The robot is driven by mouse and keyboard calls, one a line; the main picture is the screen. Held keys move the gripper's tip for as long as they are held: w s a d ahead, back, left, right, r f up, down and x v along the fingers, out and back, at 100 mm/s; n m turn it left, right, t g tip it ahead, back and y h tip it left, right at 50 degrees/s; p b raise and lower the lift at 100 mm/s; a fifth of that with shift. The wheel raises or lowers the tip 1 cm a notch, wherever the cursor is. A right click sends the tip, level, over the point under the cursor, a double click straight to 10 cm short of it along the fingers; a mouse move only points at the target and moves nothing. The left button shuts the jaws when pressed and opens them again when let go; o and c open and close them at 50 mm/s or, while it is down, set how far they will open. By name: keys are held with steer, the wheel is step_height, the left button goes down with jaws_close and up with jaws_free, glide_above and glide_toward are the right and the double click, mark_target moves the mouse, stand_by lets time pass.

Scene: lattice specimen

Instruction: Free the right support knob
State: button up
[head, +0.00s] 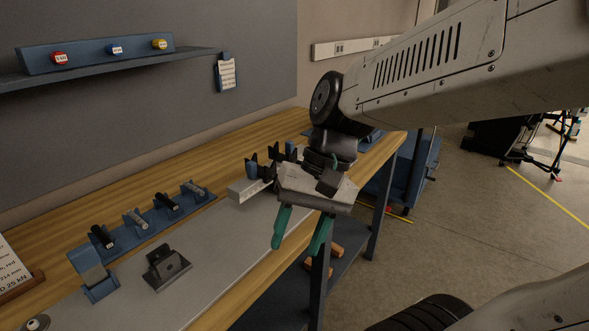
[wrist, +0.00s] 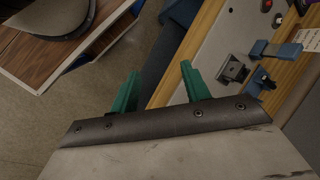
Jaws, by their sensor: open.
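My gripper (head: 298,246) is open and empty, with green fingers pointing down over the front edge of the workbench. Its fingers also show in the wrist view (wrist: 157,90), with nothing between them. A grey fixture (head: 250,188) with dark upright supports (head: 272,162) and blue parts stands on the bench behind and left of my gripper. My gripper hides its right end. I cannot make out the right support knob in either view. A dark metal block on a plate (head: 168,268) stands farther left, apart from my gripper; the wrist view shows it too (wrist: 233,70).
A blue rack (head: 128,240) holds several small pieces on the wooden bench (head: 150,190). A blue stand (head: 97,284) is at the front left. A wall shelf (head: 110,76) carries red, blue and yellow items. Open floor (head: 480,230) lies right of the bench.

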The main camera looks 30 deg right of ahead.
steer(key=w+d+f+m+t+y, duration=0.1)
steer(key=w+d+m+t+y, duration=0.25)
steer(key=w+m, duration=0.4)
steer(key=w+d+f+m+t+y, duration=0.1)
steer(key=w+d+m+t+y, duration=0.1)
steer(key=w+m+t+y, duration=0.45)
steer(key=w+d+f+m+t+h, duration=0.2)
steer(key=w+d+m, duration=0.1)
steer(key=d+m, duration=0.2)
steer(key=w+d+f+m+t+h, duration=0.3)
steer(key=d+m, duration=0.1)
steer(key=d, duration=0.4)
steer(key=w+d+f+m+t+h, duration=0.2)
steer(key=w+d+f+m+h, duration=0.1)
steer(key=d, duration=0.4)
steer(key=shift+w+d+m, duration=0.1)
steer(key=shift+w+m, duration=0.45)
steer(key=shift+m, duration=0.75)
steer(key=shift+w+d+f+t+h, duration=0.15)
steer(key=shift+w+t+h, duration=0.1)
steer(key=shift+t+h, duration=0.05)
steer(key=x, duration=0.7)
steer(key=shift+w, duration=0.1)
steer(key=c, duration=1)
